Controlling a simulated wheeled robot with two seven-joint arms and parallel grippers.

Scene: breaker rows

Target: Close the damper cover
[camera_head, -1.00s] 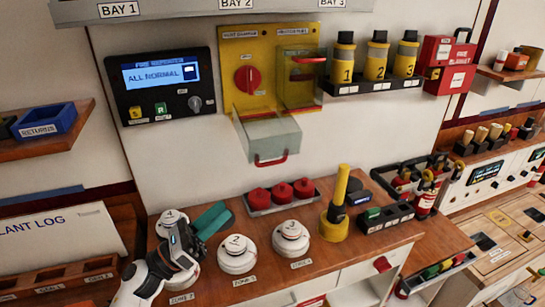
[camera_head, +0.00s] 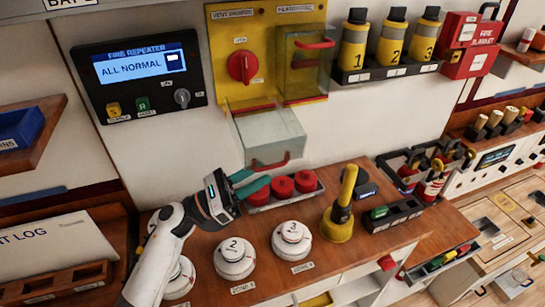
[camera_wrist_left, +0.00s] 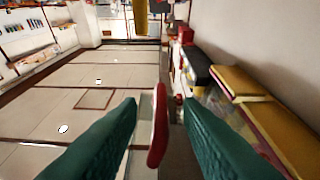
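The damper cover (camera_head: 268,137) is a clear box-like flap with a red handle (camera_head: 268,164). It hangs open, tipped outward below the left half of the yellow panel (camera_head: 238,70), leaving the red damper knob (camera_head: 242,67) exposed. My left gripper (camera_head: 256,181) is just below and left of the handle, its teal fingers apart. In the left wrist view the red handle (camera_wrist_left: 158,125) stands upright between the open fingers; I cannot tell whether either touches it. My right gripper is in neither view now.
A second clear cover (camera_head: 308,67) is on the panel's right half. Red caps (camera_head: 282,188) in a tray and white numbered detectors (camera_head: 234,257) stand on the wooden bench below. Yellow canisters (camera_head: 355,45) stand on a shelf to the right.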

